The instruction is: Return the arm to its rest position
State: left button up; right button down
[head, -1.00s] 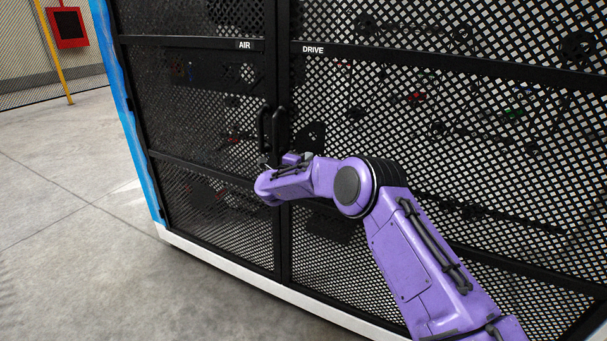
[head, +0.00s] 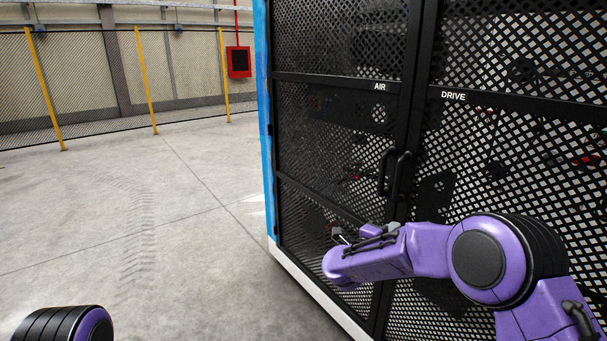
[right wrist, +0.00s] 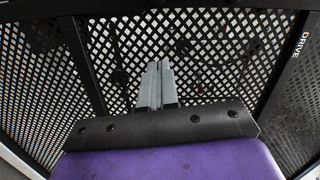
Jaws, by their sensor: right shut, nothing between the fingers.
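My purple right arm reaches in from the lower right of the head view, in front of the black mesh cabinet (head: 330,150). My right gripper (head: 338,236) is at the far end of that arm, small and partly hidden by the wrist. In the right wrist view its two grey fingers (right wrist: 157,84) lie together, shut and empty, pointing at the mesh. The handles (head: 394,174) of the AIR and DRIVE doors are above and right of the gripper in the head view, apart from it. Of my left arm only a rounded joint shows at the lower left; its gripper is out of view.
Both mesh doors look closed. A blue cabinet edge (head: 262,120) and a pale base rim (head: 312,292) bound the cabinet's left side. Open concrete floor (head: 140,220) lies to the left. Yellow posts (head: 145,80), a mesh fence and a red box (head: 239,62) stand behind.

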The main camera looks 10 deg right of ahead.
jog(key=s+a+f+n+y, duration=0.1)
jog(key=s+f+n+y, duration=0.2)
jog(key=s+f+n, duration=0.35)
jog(key=s+a+f+n+y, duration=0.1)
jog(key=s+f+n+y, duration=0.25)
jog(key=f, duration=0.65)
jog(key=s+a+f+n+y, duration=0.1)
jog(key=s+f+n+y, duration=0.2)
jog(key=s+f+n, duration=0.4)
jog(key=s+d+f+n+g+y, duration=0.1)
jog(key=s+f+g, duration=0.2)
jog(key=s, duration=1.1)
jog(key=s+d+f+n+g+p, duration=0.1)
jog(key=s+f+g, duration=0.3)
jog(key=s, duration=1)
notch_tip(320, 180, down, 4)
jog(key=shift+d+r+n+y, duration=0.15)
jog(key=shift+d+n+y, duration=0.15)
jog(key=shift+n, duration=0.5)
